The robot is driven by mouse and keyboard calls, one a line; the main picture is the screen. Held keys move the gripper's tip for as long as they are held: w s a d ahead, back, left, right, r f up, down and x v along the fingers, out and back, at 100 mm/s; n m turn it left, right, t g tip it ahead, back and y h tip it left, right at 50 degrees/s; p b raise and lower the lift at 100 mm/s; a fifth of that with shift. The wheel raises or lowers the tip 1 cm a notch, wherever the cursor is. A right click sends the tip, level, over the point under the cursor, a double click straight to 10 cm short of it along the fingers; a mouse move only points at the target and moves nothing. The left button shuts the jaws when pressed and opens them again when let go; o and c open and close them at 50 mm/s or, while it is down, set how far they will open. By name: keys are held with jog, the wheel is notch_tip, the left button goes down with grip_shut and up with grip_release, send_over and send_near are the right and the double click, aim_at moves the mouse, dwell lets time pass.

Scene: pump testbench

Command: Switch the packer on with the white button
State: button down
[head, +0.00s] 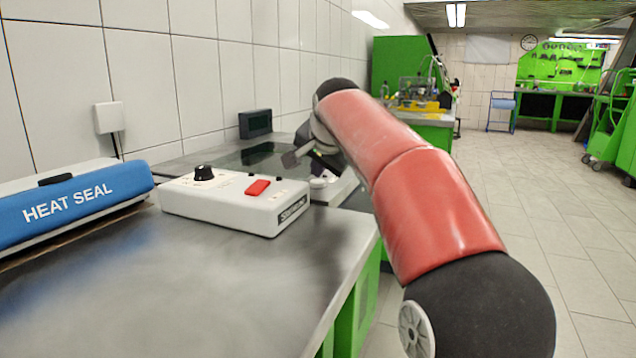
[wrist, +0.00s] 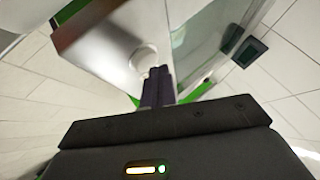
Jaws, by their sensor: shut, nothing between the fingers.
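A round white button (wrist: 143,58) sits on a pale metal surface in the wrist view. A small white round part that looks like the same button shows in the head view (head: 318,183), just right of the control box. My gripper (wrist: 160,72) is shut and empty. Its dark fingertips are right beside the button's lower right edge in the wrist view; I cannot tell whether they touch it. In the head view my arm hides most of the gripper. Which housing is the packer is not clear, as my arm covers much of that area.
A white control box (head: 230,205) with a black knob (head: 203,172) and a red switch (head: 258,187) stands on the metal bench (head: 200,270). A blue heat sealer (head: 75,203) lies at the left. A dark display box (head: 255,124) stands by the tiled wall.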

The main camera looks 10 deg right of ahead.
aim_at(318, 183)
jog(key=shift+f, duration=0.4)
dwell(0.6)
jog(key=shift+r, duration=0.1)
jog(key=shift+r+p, duration=0.65)
jog(key=shift+r, duration=0.15)
notch_tip(318, 183, up, 6)
jog(key=p, duration=0.5)
